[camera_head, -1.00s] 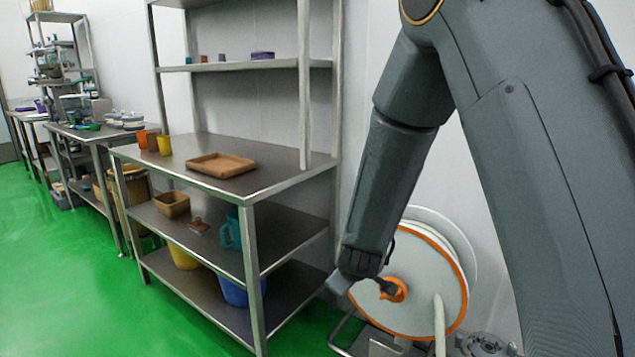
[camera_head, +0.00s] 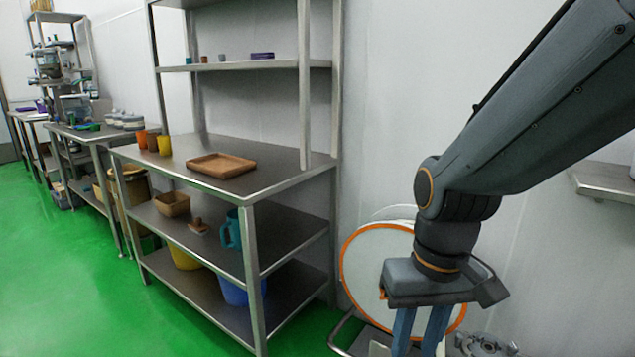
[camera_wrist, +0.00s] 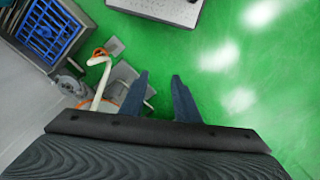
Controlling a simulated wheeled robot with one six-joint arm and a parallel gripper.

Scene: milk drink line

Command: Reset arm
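My gripper (camera_head: 420,335) hangs pointing down at the right of the head view, in front of the white hose reel (camera_head: 372,262) with an orange rim. In the wrist view my gripper (camera_wrist: 160,95) shows two blue-grey fingers with a clear gap between them and nothing held. Green floor shows past the fingertips. My arm comes in from the upper right of the head view. The lower ends of the fingers are cut off by the head view's bottom edge.
A steel shelf table (camera_head: 285,183) stands left of my arm, with a brown tray (camera_head: 221,166) and several cups on top. A blue crate (camera_wrist: 47,28) is at the wrist view's upper left. Green floor (camera_head: 60,290) at the left is clear.

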